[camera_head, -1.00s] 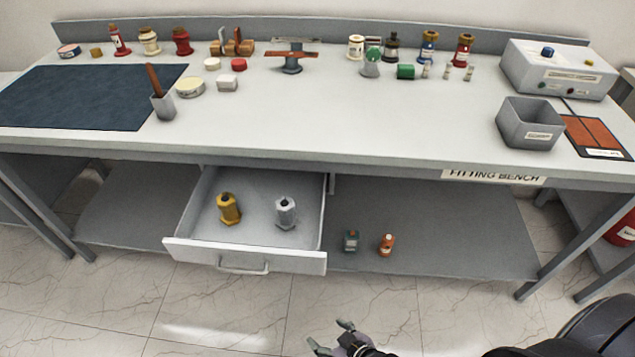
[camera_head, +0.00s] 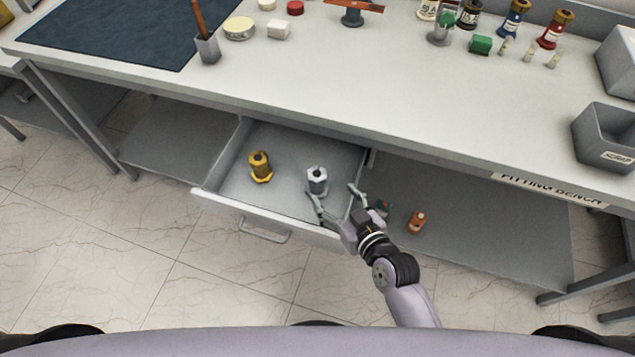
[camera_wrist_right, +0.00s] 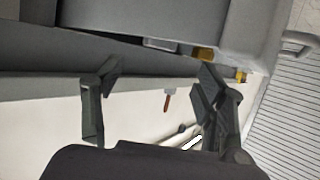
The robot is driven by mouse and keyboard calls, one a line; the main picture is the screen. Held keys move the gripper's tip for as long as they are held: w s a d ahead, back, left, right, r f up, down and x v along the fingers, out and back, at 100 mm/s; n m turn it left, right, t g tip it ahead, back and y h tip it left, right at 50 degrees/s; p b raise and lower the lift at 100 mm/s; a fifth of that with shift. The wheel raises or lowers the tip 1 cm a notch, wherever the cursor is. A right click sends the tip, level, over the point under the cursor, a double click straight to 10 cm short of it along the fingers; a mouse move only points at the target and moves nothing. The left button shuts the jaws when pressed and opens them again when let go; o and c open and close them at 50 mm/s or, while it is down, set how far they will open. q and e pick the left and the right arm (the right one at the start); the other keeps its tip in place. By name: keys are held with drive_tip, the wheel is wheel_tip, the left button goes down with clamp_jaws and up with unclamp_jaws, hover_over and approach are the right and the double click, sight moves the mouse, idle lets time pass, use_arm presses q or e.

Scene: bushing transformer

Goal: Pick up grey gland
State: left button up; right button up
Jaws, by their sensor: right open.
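The grey gland (camera_head: 317,180) stands upright in the open drawer (camera_head: 285,208), right of the middle. A brass-yellow gland (camera_head: 260,166) stands left of it in the same drawer. My right gripper (camera_head: 333,192) is open at the drawer's right side, with one fingertip close to the grey gland's lower front and the other to its right. I cannot tell whether it touches the gland. In the right wrist view, the open fingers (camera_wrist_right: 155,95) have nothing between them that I can identify as gripped. My left gripper is out of view.
The bench top (camera_head: 330,85) overhangs the back of the drawer. On the lower shelf (camera_head: 480,215), right of the drawer, stand an orange bottle (camera_head: 416,222) and a green item (camera_head: 383,208) partly behind my gripper. A grey bin (camera_head: 605,140) sits on the bench at right.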

sight(318, 176)
drive_tip(key=x, duration=0.9)
drive_tip(key=shift+w+p, duration=0.25)
drive_tip(key=shift+p, duration=0.1)
drive_tip(key=shift+c, duration=0.2)
clamp_jaws()
idle(0.3)
